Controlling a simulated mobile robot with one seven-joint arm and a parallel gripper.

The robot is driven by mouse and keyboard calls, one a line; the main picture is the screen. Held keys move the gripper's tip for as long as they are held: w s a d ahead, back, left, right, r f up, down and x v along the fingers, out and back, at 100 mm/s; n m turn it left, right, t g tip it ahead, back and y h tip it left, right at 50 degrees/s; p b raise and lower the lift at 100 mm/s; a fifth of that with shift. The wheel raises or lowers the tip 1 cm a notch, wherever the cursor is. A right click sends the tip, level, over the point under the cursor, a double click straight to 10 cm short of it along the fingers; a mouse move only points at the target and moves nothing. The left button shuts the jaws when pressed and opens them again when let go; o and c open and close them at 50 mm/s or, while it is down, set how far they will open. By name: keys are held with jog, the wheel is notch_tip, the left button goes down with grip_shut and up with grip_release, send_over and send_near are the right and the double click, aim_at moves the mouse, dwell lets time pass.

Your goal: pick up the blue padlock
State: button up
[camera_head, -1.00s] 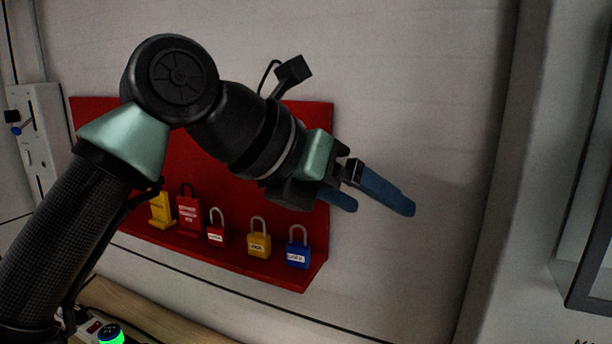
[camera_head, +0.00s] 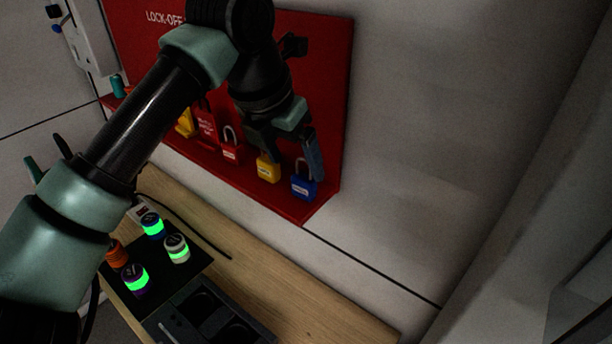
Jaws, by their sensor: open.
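The blue padlock (camera_head: 303,188) stands at the right end of the red board's ledge, its shackle up and a white label on its front. My gripper (camera_head: 293,148) is just above it, pointing down. One blue finger (camera_head: 314,158) shows beside the padlock's shackle, on its right in the picture, overlapping the padlock's upper right edge. The gripper is open and holds nothing that I can see. I cannot tell whether the finger touches the padlock.
A yellow padlock (camera_head: 268,168) stands close to the left of the blue one, with a red padlock (camera_head: 231,150) further left. The red board (camera_head: 329,90) is behind them. Below is a wooden bench (camera_head: 300,291) with several green-ringed knobs. The wall to the right is bare.

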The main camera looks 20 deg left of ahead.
aim_at(303, 178)
jog(key=shift+f+p, duration=0.4)
jog(key=shift+p, duration=0.05)
jog(key=x, duration=0.1)
jog(key=p+x, duration=0.2)
jog(key=x, duration=0.1)
jog(key=shift+d+f, duration=0.1)
jog(key=shift+d, duration=0.25)
jog(key=shift+f, duration=0.2)
jog(key=shift+w, duration=0.1)
grip_shut()
